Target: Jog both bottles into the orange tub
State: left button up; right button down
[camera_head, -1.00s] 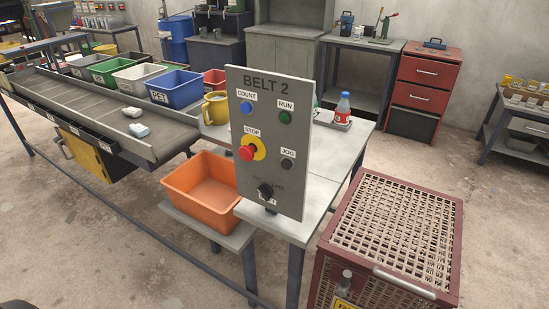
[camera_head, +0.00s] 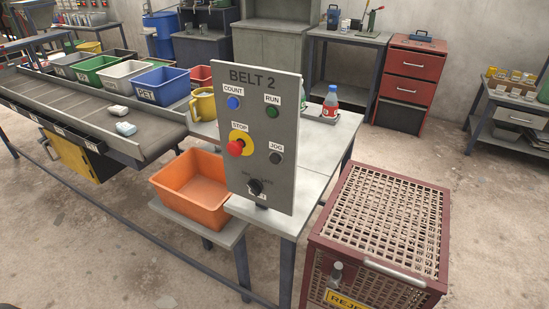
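Two small pale objects, apparently the bottles, lie on the dark belt: a whitish one (camera_head: 118,112) and a pale bluish one (camera_head: 125,129) nearer me. The orange tub (camera_head: 172,196) stands on a low grey stand below the belt's right end and looks empty. The BELT 2 panel (camera_head: 262,138) stands right of the tub and hides part of the table. It carries a dark JOG button (camera_head: 276,158), a red STOP button (camera_head: 235,148), a green RUN button (camera_head: 271,112), a blue COUNT button (camera_head: 234,103) and a black knob (camera_head: 255,187). Neither gripper is in view.
A red mesh reject cage (camera_head: 380,225) stands at the front right. Coloured bins, including a blue PET bin (camera_head: 162,87), line the belt's far side. A yellow mug (camera_head: 203,104) and a red-labelled bottle (camera_head: 331,103) stand behind the panel. Floor right of the cage is clear.

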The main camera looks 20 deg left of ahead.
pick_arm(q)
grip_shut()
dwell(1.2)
